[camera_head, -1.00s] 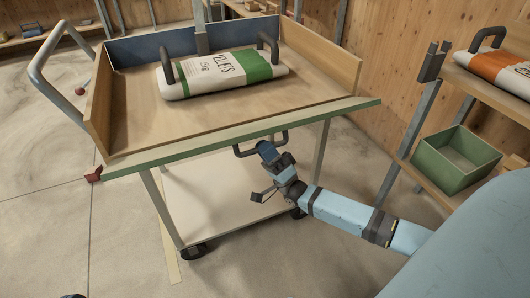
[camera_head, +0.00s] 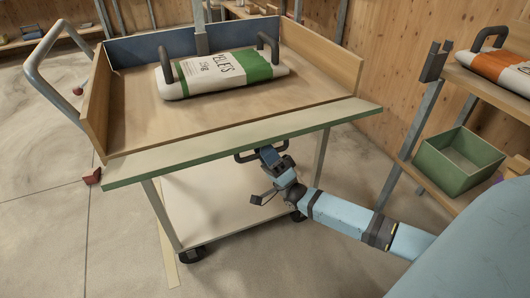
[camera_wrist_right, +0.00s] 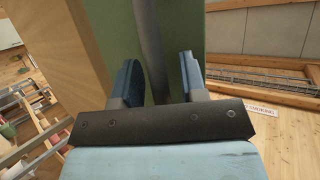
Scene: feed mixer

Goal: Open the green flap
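The green flap (camera_head: 240,143) is the front wall of the cart's tray. It leans outward, with its pale inner face showing from above and a green edge along the front. A dark handle (camera_head: 246,157) hangs on its outer side. My right gripper (camera_head: 268,152) is at this handle, below the flap's front edge. In the right wrist view the handle bar (camera_wrist_right: 152,50) passes between the two blue fingers (camera_wrist_right: 160,82), with gaps beside it, so the gripper looks open around it. The green outer face of the flap (camera_wrist_right: 115,35) lies behind. My left gripper is out of view.
A white and green feed sack (camera_head: 222,72) with dark handles lies in the tray. The cart has a lower shelf (camera_head: 215,205) and wheels. A shelf at right holds a green box (camera_head: 458,165) and an orange sack (camera_head: 505,70).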

